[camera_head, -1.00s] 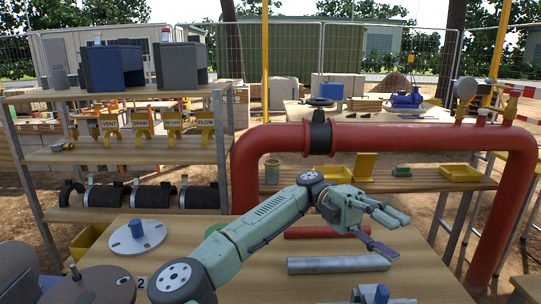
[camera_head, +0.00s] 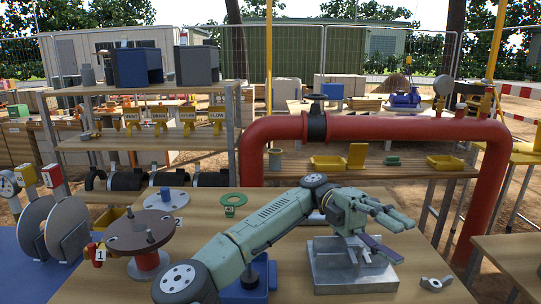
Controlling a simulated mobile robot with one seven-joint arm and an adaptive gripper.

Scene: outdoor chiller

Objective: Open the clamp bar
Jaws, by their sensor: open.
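My gripper (camera_head: 402,240) is open and empty, with its fingers spread and pointing right. It hangs in front of or over a grey metal block fixture (camera_head: 350,278) on the wooden bench. I cannot tell whether it touches the fixture. No clamp bar can be picked out with certainty; my gripper and forearm cover the fixture's upper and back part.
A large red pipe (camera_head: 400,127) arches behind the bench. Bare bench lies around the wing nut.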

